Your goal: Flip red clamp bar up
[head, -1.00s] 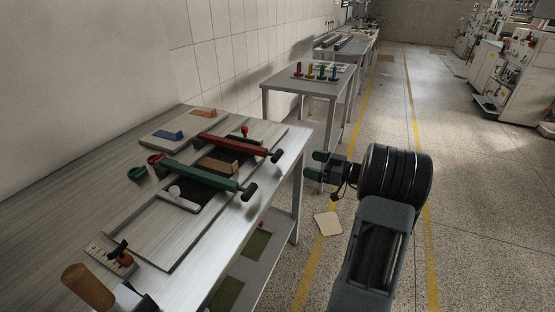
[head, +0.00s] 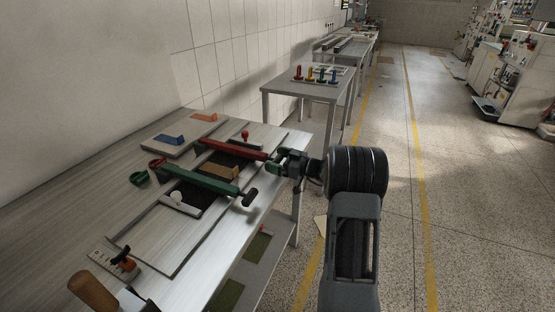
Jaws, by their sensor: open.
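The red clamp bar (head: 232,146) lies low across the board on the near table, its right end toward the table's front edge. My gripper (head: 281,161) is open at the right end of the red bar. The black knob at that end is hidden by the gripper, and I cannot tell whether the fingers touch it.
A wooden block (head: 219,171) lies between the two bars. A red-topped knob (head: 245,136) stands behind the red bar. A plate with blue and orange blocks (head: 184,140) is at the back left. A second table (head: 300,88) with colored pegs stands farther off.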

